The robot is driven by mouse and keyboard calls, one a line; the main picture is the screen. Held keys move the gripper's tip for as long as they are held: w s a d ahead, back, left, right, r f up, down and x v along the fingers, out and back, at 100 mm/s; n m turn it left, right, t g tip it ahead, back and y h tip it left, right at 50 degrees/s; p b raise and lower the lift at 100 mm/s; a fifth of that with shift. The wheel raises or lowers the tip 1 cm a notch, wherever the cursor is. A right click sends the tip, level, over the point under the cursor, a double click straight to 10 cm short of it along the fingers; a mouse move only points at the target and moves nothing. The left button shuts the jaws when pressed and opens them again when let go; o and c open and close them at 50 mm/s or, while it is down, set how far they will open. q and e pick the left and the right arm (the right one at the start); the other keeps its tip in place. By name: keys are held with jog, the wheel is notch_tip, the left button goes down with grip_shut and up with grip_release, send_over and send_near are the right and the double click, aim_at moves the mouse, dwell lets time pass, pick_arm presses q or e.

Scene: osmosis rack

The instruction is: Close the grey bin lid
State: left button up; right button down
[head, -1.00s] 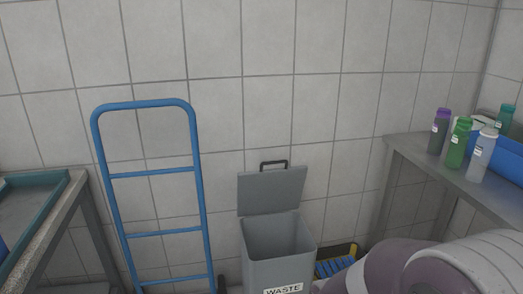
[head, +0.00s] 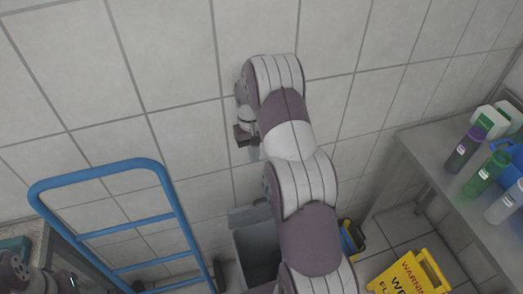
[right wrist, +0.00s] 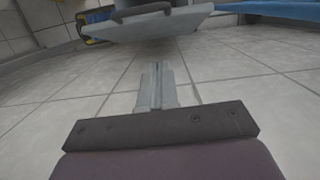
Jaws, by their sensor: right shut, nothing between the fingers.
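The grey waste bin (head: 258,258) stands against the tiled wall in the head view, partly hidden behind my right arm. Its grey lid (head: 246,215) is open, raised at the wall side. The lid also shows at the top of the right wrist view (right wrist: 160,27), with its dark handle (right wrist: 145,11). My right gripper (head: 247,140) is near the wall above the lid in the head view. Its fingers (right wrist: 157,70) are shut and empty, apart from the lid in the wrist view. Part of my left arm shows at the lower left; its jaws are not clear.
A blue hand truck (head: 168,205) stands left of the bin. A yellow warning sign (head: 412,275) is on the floor to the right. A metal table (head: 428,165) with bottles is at the right. The wall is close to my right arm.

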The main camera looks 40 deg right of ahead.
jog(key=s+f, duration=0.1)
jog(key=f, duration=0.2)
jog(key=s+f+b, duration=0.1)
jog(key=s+f, duration=0.1)
jog(key=f, duration=0.2)
jog(key=s+f, duration=0.2)
jog(key=f, duration=0.1)
jog(key=shift+s+f+b, duration=0.15)
jog(key=shift+f+b, duration=0.1)
jog(key=shift+b, duration=0.15)
pick_arm(q)
jog(key=shift+s+a+r, duration=0.1)
jog(key=shift+s+a, duration=0.1)
jog(key=shift+s, duration=0.2)
